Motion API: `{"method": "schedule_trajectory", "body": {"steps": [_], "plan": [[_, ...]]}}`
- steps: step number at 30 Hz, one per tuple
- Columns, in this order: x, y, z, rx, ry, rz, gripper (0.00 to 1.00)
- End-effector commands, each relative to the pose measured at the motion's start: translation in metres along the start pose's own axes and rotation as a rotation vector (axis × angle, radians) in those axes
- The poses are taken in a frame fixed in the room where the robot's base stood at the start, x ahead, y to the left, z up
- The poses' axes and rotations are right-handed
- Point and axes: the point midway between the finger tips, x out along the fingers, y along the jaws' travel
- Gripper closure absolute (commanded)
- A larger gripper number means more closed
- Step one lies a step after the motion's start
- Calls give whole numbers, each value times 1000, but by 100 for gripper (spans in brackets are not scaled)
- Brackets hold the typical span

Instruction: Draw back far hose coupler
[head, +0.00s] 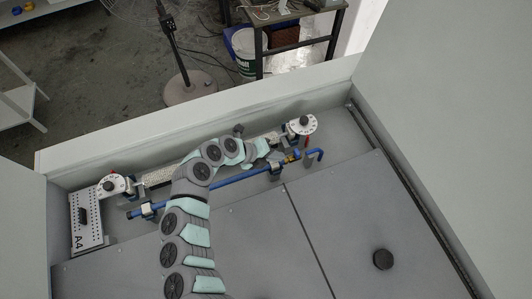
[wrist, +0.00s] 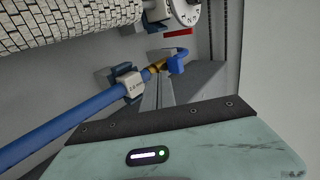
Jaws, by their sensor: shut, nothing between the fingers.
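The brass hose coupler (wrist: 157,66) shows in the wrist view at the right end of the blue hose (wrist: 55,126), against a blue elbow pipe (wrist: 176,66). In the head view the coupler (head: 293,156) is small, at the far right end of the hose (head: 225,181). My gripper (wrist: 161,80) is shut and empty, with its narrow fingertips just below the coupler in the picture. I cannot tell whether they touch it. In the head view my gripper (head: 274,158) is small beside the hose's right end, partly hidden by my wrist.
A labelled clamp (wrist: 131,84) holds the hose left of my fingers. A white-tiled roller (wrist: 60,22) and a round dial (wrist: 187,10) are above. In the head view, another dial (head: 111,185) and an A4 plate (head: 87,221) are left. Grey panels (head: 350,215) lie in front.

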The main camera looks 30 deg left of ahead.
Motion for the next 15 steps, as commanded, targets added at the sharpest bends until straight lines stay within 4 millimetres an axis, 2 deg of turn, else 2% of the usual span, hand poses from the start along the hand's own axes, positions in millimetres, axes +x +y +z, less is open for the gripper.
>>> {"method": "schedule_trajectory", "body": {"steps": [1,6,15], "plan": [[5,-9,-1,-2,2,-3,100],[21,-22,0,-2,1,-1,100],[29,-26,0,-1,0,1,100]]}}
